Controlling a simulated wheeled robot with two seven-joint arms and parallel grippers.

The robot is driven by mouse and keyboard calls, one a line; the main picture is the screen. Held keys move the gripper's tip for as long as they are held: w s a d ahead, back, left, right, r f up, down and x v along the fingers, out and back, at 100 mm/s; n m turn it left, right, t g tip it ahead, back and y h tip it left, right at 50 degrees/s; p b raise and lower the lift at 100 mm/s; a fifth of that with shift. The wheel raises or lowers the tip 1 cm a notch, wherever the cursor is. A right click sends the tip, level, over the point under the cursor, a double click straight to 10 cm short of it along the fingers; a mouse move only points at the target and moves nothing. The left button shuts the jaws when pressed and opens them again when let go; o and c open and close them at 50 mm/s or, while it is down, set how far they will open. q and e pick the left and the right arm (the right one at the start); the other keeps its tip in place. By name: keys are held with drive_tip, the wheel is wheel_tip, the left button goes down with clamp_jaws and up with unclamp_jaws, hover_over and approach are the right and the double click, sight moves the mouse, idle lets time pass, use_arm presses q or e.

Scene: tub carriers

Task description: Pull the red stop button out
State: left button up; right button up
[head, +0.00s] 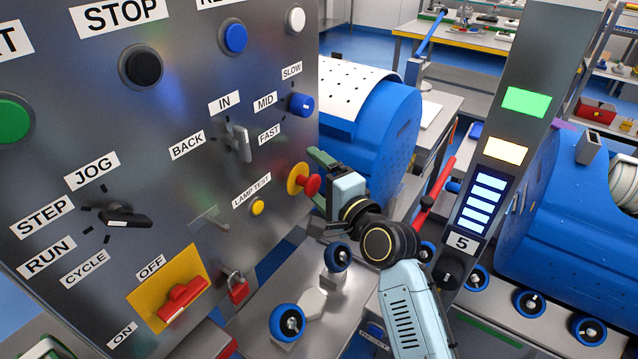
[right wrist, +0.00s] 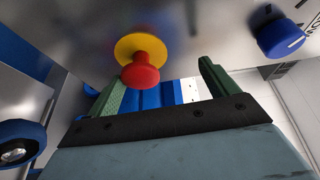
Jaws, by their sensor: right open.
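The red stop button (head: 311,184) is a mushroom knob on a yellow round plate (head: 296,178), low on the right side of the grey control panel. In the right wrist view the red knob (right wrist: 140,73) shows ahead of my right gripper (right wrist: 160,80), nearer the left finger than the right. The right gripper (head: 318,178) is open and empty, with its green fingers close to the button. Whether a finger touches the knob cannot be told. My left gripper is out of view.
The panel (head: 160,190) also carries a blue knob (head: 301,105), a yellow lamp-test button (head: 258,207), a grey lever (head: 240,143), a red switch (head: 183,299) and a red padlock (head: 237,287). A blue drum (head: 385,130) stands behind the gripper.

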drive_tip(key=o, duration=0.3)
drive_tip(key=shift+t, duration=0.3)
wheel_tip(320, 180, up, 8)
drive_tip(key=shift+w+r+p, duration=0.1)
drive_tip(key=shift+w+p, duration=0.05)
drive_tip(key=shift+p, duration=0.3)
drive_tip(key=shift+g, duration=0.7)
drive_tip(key=f, duration=0.4)
drive_tip(key=a+f, duration=0.1)
drive_tip(key=f, duration=0.1)
drive_tip(key=shift+w, duration=0.25)
drive_tip(key=shift+s+d, duration=0.1)
drive_tip(key=shift+s, duration=0.05)
drive_tip(key=shift+c, duration=1)
drive_tip(key=shift+p+v, duration=0.75)
drive_tip(key=shift+v, duration=0.35)
drive_tip(key=shift+c, duration=0.7)
drive_tip(key=f+p+v, duration=0.2)
drive_tip(key=p+v, duration=0.2)
drive_tip(key=v, duration=0.9)
drive_tip(key=shift+s+f+p, duration=0.25)
drive_tip(key=shift+s+p, duration=0.15)
drive_tip(key=shift+s, duration=0.05)
